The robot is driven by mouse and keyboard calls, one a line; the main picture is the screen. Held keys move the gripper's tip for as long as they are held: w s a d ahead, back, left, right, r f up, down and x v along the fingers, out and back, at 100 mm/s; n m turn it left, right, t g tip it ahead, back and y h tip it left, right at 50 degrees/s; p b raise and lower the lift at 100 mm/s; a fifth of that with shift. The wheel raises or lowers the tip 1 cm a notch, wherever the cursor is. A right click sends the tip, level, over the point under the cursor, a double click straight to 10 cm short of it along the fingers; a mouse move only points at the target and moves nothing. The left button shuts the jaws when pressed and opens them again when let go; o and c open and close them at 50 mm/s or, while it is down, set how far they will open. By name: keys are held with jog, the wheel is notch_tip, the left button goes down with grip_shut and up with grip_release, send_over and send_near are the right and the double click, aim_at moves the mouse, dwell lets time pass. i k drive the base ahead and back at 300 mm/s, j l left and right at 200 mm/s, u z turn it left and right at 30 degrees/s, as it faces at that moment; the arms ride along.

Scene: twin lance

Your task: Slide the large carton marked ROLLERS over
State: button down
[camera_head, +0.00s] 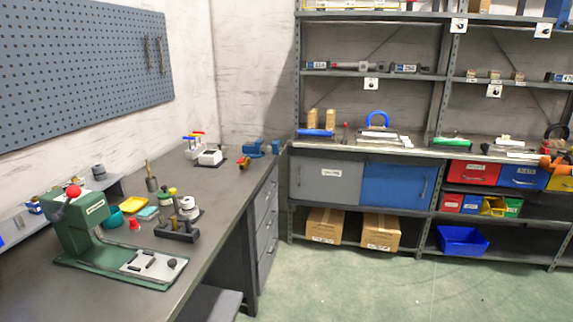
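Two brown cardboard cartons stand side by side on the lowest shelf of the rack, under the grey and blue doors. The left carton (325,224) sits below the grey door. The right carton (381,231) sits below the blue door. Each has a pale label low on its front, too small to read, so I cannot tell which is marked ROLLERS. A narrow gap separates them. My gripper is not in view.
A blue open bin (462,240) stands on the low shelf to the right, past a rack post. The workbench (222,222) with a green press (85,228) fills the left. Green floor (400,290) before the cartons is clear.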

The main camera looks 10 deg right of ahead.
aim_at(325, 224)
jog(key=i+l+z, duration=0.15)
jog(key=i+z, duration=0.2)
jog(key=i, duration=0.6)
jog(key=i+z, duration=0.35)
jog(key=i, duration=0.55)
jog(key=i+l+u, duration=0.2)
jog(key=i+u, duration=0.25)
jog(key=i, duration=0.25)
jog(key=i+l+u, duration=0.4)
jog(key=i, duration=0.25)
jog(key=i+l+u, duration=0.45)
jog(key=i+l, duration=0.15)
jog(key=i+l+u, duration=0.45)
jog(key=l, duration=0.5)
